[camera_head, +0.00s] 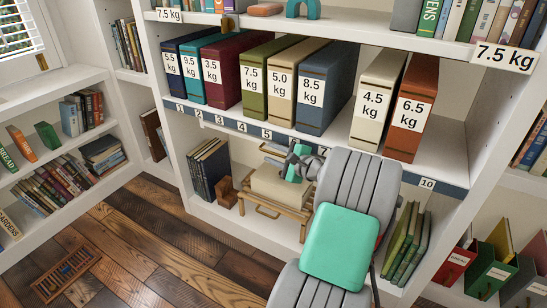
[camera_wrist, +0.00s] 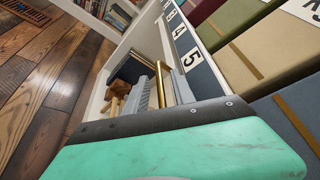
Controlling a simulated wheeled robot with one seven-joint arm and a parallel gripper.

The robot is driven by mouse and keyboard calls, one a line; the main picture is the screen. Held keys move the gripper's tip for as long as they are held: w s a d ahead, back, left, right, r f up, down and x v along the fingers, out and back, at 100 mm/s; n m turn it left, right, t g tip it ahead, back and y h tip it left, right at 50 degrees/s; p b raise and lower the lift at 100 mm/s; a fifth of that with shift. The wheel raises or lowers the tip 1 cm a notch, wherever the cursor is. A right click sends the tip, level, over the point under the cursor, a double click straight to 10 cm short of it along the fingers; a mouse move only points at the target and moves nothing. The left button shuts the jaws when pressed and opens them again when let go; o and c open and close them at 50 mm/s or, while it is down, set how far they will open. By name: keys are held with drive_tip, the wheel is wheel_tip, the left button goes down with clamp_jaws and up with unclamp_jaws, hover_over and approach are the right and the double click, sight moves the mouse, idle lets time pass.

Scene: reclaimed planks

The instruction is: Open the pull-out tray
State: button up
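The pull-out tray (camera_head: 261,205) is a light wooden frame in the lower shelf bay, with a cream box (camera_head: 281,187) sitting in it. A bar-like handle shows low at its front. My gripper (camera_head: 298,165) is at the tray's upper right, partly hidden behind my grey and green arm. In the wrist view its two grey fingers (camera_wrist: 163,92) are apart, with a golden bar (camera_wrist: 160,78) showing between them. Gaps show beside the bar. I cannot tell which part of the tray this bar is.
Dark books (camera_head: 208,170) and a small brown block (camera_head: 226,191) stand left of the tray; green books (camera_head: 408,240) stand to the right. Weight-labelled binders (camera_head: 328,88) fill the shelf above, whose numbered edge (camera_head: 248,130) overhangs the bay.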

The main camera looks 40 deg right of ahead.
clamp_jaws()
idle(1.4)
